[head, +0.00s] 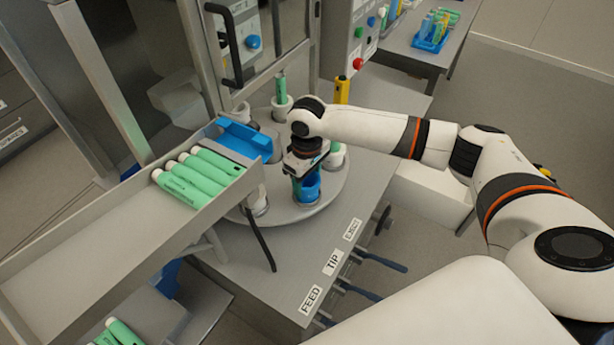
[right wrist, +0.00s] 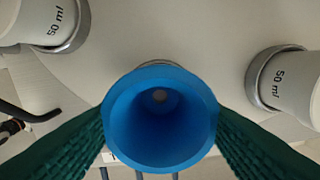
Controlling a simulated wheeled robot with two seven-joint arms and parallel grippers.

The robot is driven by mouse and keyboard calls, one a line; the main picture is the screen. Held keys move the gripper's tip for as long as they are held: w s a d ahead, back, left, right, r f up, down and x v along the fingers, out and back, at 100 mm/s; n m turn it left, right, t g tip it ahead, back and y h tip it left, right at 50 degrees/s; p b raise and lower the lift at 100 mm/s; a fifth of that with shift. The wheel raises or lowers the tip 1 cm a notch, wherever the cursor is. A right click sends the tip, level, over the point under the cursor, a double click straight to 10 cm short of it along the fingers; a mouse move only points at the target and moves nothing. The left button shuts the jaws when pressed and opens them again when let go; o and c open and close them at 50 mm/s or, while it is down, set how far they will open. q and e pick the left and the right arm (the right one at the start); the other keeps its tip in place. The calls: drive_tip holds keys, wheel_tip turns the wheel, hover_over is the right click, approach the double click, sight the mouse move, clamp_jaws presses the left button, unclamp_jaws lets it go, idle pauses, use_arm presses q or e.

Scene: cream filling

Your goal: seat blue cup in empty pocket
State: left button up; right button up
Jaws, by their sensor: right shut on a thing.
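The blue cup (head: 309,188) is over the near part of the round grey turntable (head: 285,211). My right gripper (head: 304,167) is shut on it from above. In the right wrist view the cup (right wrist: 160,118) is open towards the camera, between the two green ribbed fingers. A sliver of a metal pocket rim (right wrist: 157,63) shows just behind the cup. The rest of that pocket is hidden, and I cannot tell whether the cup's bottom is inside it. My left gripper is not in view.
White cups marked 50 ml (right wrist: 45,22) (right wrist: 289,85) sit in metal rings on both sides. A tray of green tubes (head: 205,172) with a blue block (head: 243,139) stands close left. A cup at the back (head: 282,110) holds a green tube. FEED and TIP labels mark the front edge.

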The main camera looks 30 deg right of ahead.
drive_tip(key=o, duration=1.1)
wheel_tip(320, 180, up, 12)
drive_tip(key=shift+b, duration=0.9)
